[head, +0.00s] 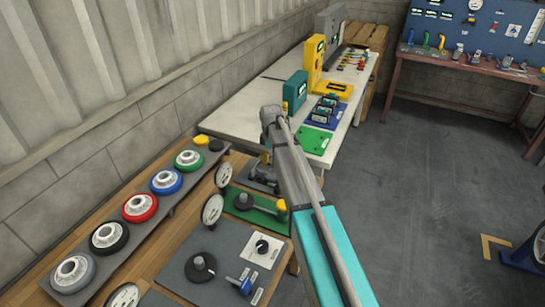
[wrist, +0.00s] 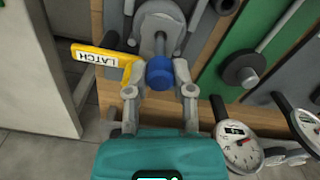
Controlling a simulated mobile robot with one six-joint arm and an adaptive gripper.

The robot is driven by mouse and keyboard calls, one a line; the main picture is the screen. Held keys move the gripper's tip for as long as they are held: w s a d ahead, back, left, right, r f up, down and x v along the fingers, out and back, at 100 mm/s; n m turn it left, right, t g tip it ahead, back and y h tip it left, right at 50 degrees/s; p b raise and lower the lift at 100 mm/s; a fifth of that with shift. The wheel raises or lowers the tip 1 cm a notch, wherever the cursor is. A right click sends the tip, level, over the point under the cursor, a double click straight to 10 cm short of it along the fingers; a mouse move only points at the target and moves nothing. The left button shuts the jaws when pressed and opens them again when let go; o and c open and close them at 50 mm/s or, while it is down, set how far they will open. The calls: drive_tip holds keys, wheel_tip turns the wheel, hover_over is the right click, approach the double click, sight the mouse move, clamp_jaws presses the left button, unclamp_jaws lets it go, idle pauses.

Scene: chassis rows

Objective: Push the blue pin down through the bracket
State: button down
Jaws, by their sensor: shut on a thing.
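The blue pin (wrist: 161,72) shows in the wrist view as a round blue head between my fingertips. My gripper (wrist: 160,91) is shut on it, with one finger on each side. The grey bracket (wrist: 158,22) lies just beyond the pin, with a grey rod running along it toward the blue head. How deep the pin sits in the bracket cannot be told. In the head view my arm covers this spot, and the pin and bracket cannot be made out there.
A green board (wrist: 235,55) with a black knob and a round gauge (wrist: 240,148) are to the right. In the head view, a rack of coloured wheels (head: 139,208) stands left; open floor (head: 420,190) is right.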

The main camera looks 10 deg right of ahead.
sight(272, 168)
drive_tip(key=shift+f+b, duration=2.6)
drive_tip(key=shift+f, duration=0.05)
idle(0.7)
drive_tip(key=shift+c, duration=2)
unclamp_jaws()
drive_tip(key=shift+r, duration=0.2)
